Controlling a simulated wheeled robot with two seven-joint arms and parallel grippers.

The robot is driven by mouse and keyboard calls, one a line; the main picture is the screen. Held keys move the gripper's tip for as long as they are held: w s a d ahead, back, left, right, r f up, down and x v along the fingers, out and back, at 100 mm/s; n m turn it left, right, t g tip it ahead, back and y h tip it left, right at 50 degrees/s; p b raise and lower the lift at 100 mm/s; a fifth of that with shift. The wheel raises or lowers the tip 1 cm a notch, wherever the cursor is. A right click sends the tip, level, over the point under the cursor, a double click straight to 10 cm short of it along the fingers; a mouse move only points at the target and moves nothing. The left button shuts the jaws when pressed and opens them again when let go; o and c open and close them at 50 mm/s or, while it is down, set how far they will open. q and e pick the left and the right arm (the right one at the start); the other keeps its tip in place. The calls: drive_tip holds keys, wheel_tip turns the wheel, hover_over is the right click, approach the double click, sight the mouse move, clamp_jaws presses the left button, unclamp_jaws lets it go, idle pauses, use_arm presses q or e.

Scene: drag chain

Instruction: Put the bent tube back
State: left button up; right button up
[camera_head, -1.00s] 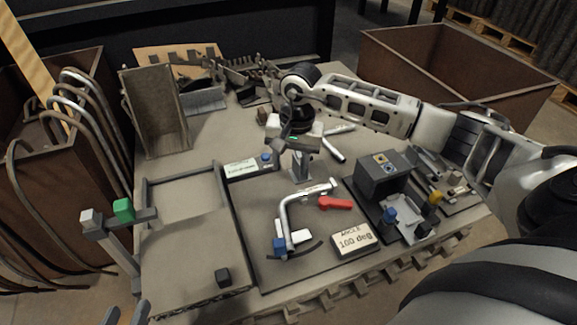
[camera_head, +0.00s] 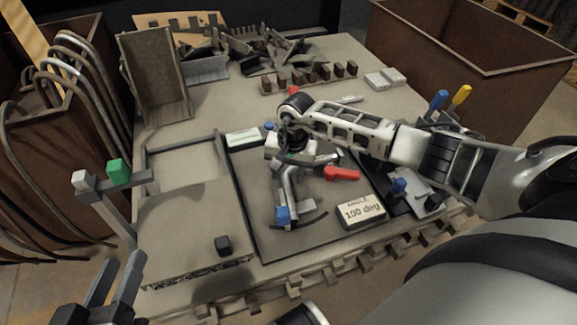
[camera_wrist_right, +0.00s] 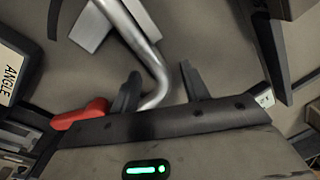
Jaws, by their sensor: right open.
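The bent tube (camera_head: 290,192) is silver and lies on the bending fixture's dark plate (camera_head: 252,200), its lower end by a blue block (camera_head: 283,215). My right arm covers its upper part in the head view. My right gripper (camera_wrist_right: 161,84) is open, with its fingers on either side of the tube (camera_wrist_right: 150,62) near its bend in the right wrist view; whether they touch it I cannot tell. My left gripper (camera_head: 116,278) is open and empty at the lower left, off the table's front edge.
A red handle (camera_head: 342,174) and an angle sign (camera_head: 362,211) stand right of the tube. A small black block (camera_head: 222,245) lies on the left panel. Bins of tubes (camera_head: 60,160) stand left; a brown bin (camera_head: 470,75) is at the back right. Clutter fills the table's back.

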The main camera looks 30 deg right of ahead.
drive_tip(key=shift+f, duration=0.1)
clamp_jaws()
drive_tip(key=shift+r+p, duration=1.8)
drive_tip(key=shift+r, duration=0.8)
